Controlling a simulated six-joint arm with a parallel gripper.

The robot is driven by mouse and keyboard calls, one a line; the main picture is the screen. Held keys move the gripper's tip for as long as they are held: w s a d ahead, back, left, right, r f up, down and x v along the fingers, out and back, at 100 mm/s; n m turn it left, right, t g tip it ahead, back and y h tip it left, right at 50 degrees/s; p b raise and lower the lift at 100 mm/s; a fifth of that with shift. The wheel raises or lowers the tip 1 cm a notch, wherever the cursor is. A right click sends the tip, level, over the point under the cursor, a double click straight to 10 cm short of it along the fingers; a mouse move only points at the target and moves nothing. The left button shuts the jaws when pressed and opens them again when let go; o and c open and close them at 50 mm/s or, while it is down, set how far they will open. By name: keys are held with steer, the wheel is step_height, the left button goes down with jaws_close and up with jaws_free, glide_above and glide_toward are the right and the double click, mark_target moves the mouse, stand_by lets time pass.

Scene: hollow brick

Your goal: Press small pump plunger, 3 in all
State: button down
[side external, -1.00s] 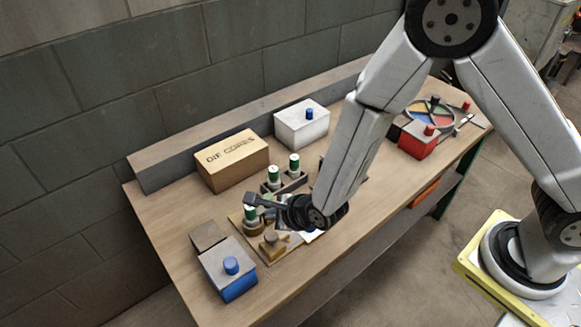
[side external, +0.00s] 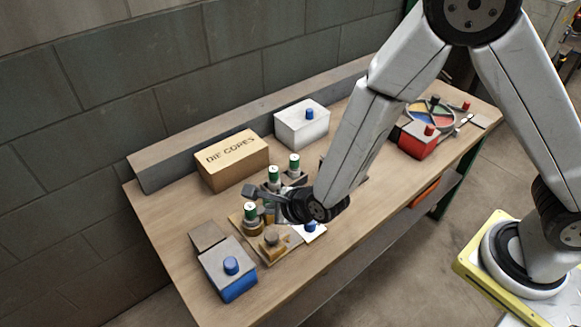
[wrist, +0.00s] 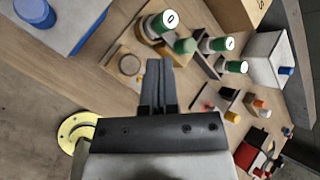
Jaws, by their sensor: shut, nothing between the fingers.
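My gripper (side external: 250,191) is shut and empty, its fingers pointing left above the wooden board (side external: 258,258). In the wrist view its dark fingertips (wrist: 159,63) lie together over the board. A white-and-green capped cylinder (side external: 250,211) stands on a brass-coloured base on the board, and shows in the wrist view (wrist: 163,23) beyond the fingers. Beside it in the wrist view is a green rounded piece (wrist: 185,46). A brass-coloured block with a round top (side external: 270,238) sits at the board's front. I cannot tell for sure which piece is the small pump plunger.
A blue box with a blue knob (side external: 228,270) stands at the front left. A cardboard box (side external: 232,160) and a white box (side external: 302,125) stand at the back. More capped cylinders (side external: 273,178) stand behind the gripper. A red box (side external: 418,142) stands far right.

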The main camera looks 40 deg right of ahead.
mark_target(275, 237)
steer(key=shift+r, duration=0.95)
steer(key=shift+f, duration=0.15)
steer(key=shift+f, duration=4.25)
